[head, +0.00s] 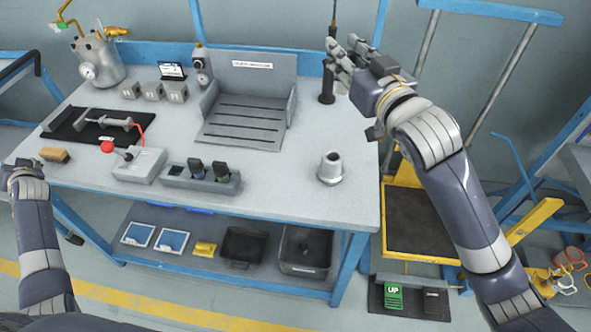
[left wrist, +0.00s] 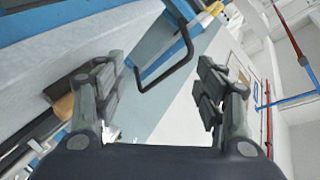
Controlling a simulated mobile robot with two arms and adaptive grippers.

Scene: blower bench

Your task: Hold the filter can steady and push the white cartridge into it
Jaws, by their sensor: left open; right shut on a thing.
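A light grey, open-topped can-like part (head: 330,168) stands upright at the bench's front right; it may be the filter can. I cannot make out a white cartridge in either view. My right gripper (head: 338,52) is at the back right of the bench, shut on what looks like a slim black upright post (head: 327,86), partly hidden by the fingers. It is well behind the grey part.
The bench (head: 275,190) also holds a grey slotted fixture (head: 245,120), a box with a red knob (head: 138,163), a holder with dark items (head: 200,178), a wooden block or brush (head: 54,154) and a metal pot with gauge (head: 97,62). Bench around the grey part is clear.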

